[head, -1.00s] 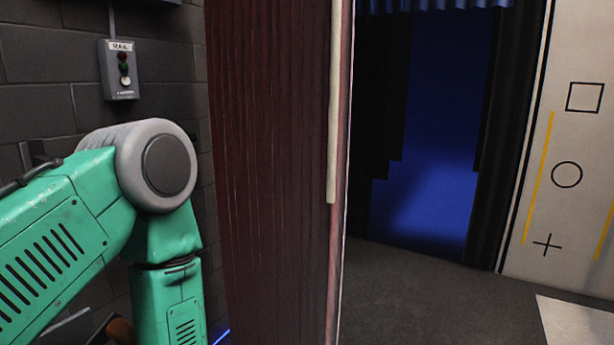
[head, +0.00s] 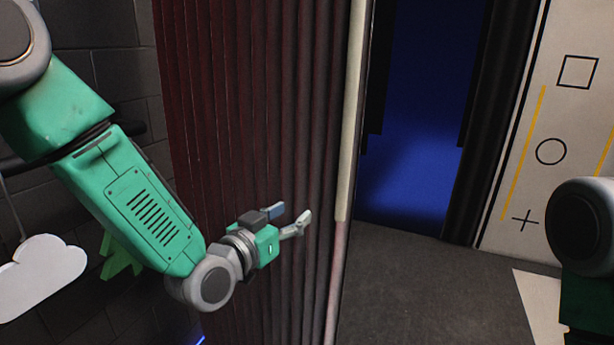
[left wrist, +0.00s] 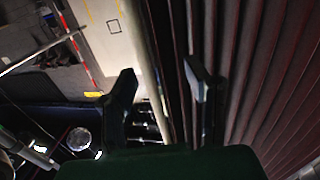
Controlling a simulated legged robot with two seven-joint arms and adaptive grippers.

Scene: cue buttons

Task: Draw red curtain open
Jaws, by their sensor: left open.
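The red curtain (head: 235,110) hangs in dark pleats in the middle of the head view. A pale upright strip (head: 351,120) runs down its right edge. My left gripper (head: 291,218) is open in front of the curtain's lower part, left of the pale strip, its fingers pointing right. In the left wrist view the open fingers (left wrist: 160,95) show with the pleated curtain (left wrist: 265,70) on the right and the pale strip (left wrist: 145,50) between them in the picture. I cannot tell whether a finger touches the cloth. My right gripper is out of view.
A blue-lit doorway (head: 415,120) with dark drapes lies right of the curtain. A pale panel (head: 560,110) with a square, circle and cross stands further right. A white cloud cutout (head: 40,275) hangs at the lower left. Grey floor (head: 430,300) is clear in front of the doorway.

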